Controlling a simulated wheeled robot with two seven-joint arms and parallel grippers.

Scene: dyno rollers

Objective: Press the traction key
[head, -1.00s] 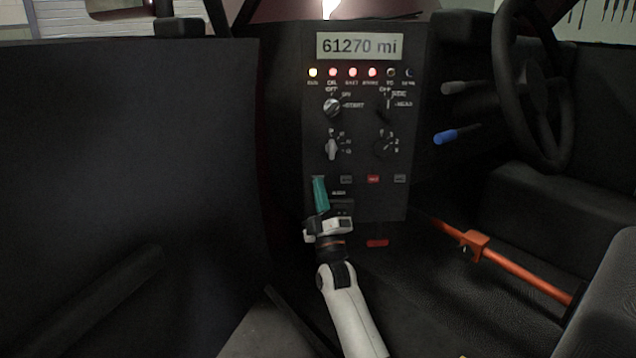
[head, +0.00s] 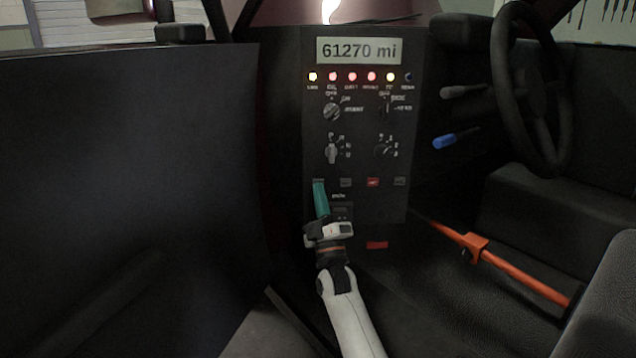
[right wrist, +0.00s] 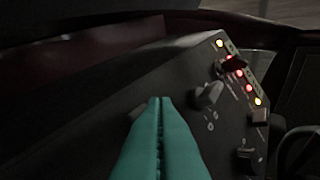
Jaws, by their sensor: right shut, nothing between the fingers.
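The dark control panel (head: 357,232) stands in the middle of the head view. A row of small keys crosses its lower part. The leftmost key is mostly hidden behind the teal fingertips of my right gripper (head: 319,184); its label cannot be read, so I cannot confirm it as the traction key. In the right wrist view the shut fingers (right wrist: 160,99) overlap a small grey key (right wrist: 137,113), seemingly touching it. The fifth lamp (head: 390,77) in the row above glows yellow; it also shows in the right wrist view (right wrist: 258,101). My left gripper is out of view.
Other keys sit to the right, including a red one (head: 373,182). Rotary knobs (head: 332,152) are above the keys. A steering wheel (head: 530,88), a blue-ended lever (head: 446,142) and an orange bar (head: 515,270) are at the right. A dark door panel (head: 130,170) fills the left.

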